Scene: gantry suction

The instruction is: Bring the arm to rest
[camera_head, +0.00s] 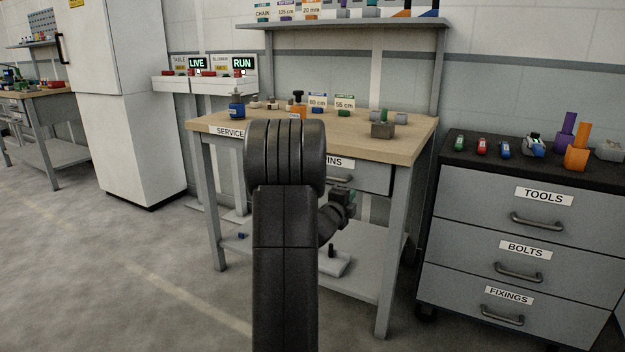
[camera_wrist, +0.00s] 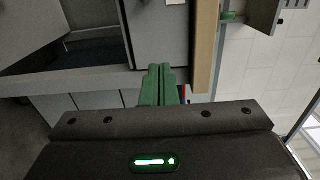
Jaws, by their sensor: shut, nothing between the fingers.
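My gripper (camera_wrist: 162,84) shows in the wrist view as two green fingers pressed together, with nothing between them. In the head view my dark arm rises in the middle of the picture and hides part of the workbench. In the wrist view the surroundings appear turned sideways.
A grey drawer cabinet (camera_head: 480,211) stands at the right with small items on top. A white cabinet (camera_head: 128,110) stands at the left. The bench's lower shelf (camera_head: 365,281) holds a few parts. The floor (camera_head: 110,280) at the front left is clear.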

